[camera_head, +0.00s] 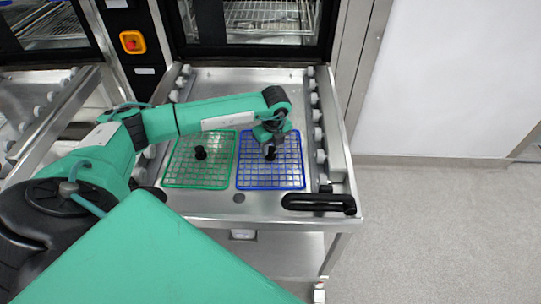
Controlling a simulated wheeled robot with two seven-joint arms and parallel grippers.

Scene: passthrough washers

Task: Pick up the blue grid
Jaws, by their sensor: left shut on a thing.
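The blue grid (271,175) lies flat on the steel trolley top, on the right half. My left gripper (270,153) reaches over it from the left and is shut at the middle of the grid, on what appears to be its black knob; the fingers mostly hide that knob. The grid looks level, and I cannot tell whether it touches the surface. My right gripper is not in view.
A green grid (217,172) with a black knob (200,153) lies beside the blue one, to its left. Roller rails (319,130) line the trolley (208,88) sides. A black handle (318,203) is at the front right. An open washer chamber (262,20) stands behind.

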